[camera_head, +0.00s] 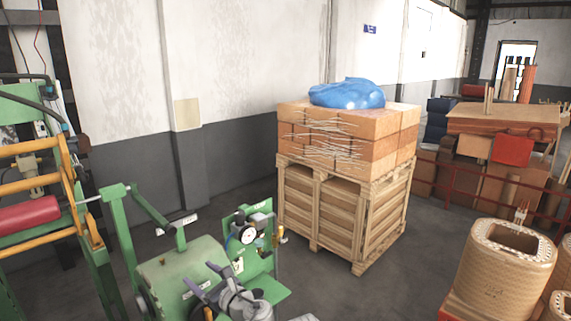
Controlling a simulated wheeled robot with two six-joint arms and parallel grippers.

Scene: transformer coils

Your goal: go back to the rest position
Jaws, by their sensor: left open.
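My left gripper (203,276) is at the bottom of the head view, in front of the green machine (180,262). Its two fingers are spread apart, with nothing visible between them. I cannot tell whether it touches the machine. My right gripper does not show. A transformer coil (500,275), tan and wrapped with a hollow top, stands at the lower right. Part of another coil (560,306) shows at the right edge.
A wooden crate on a pallet (345,208) carries stacked cartons (350,135) and a blue bag (347,93). A yellow and green frame with a red roller (28,214) stands at left. A red railing (455,182) runs at right. Floor between crate and coils is clear.

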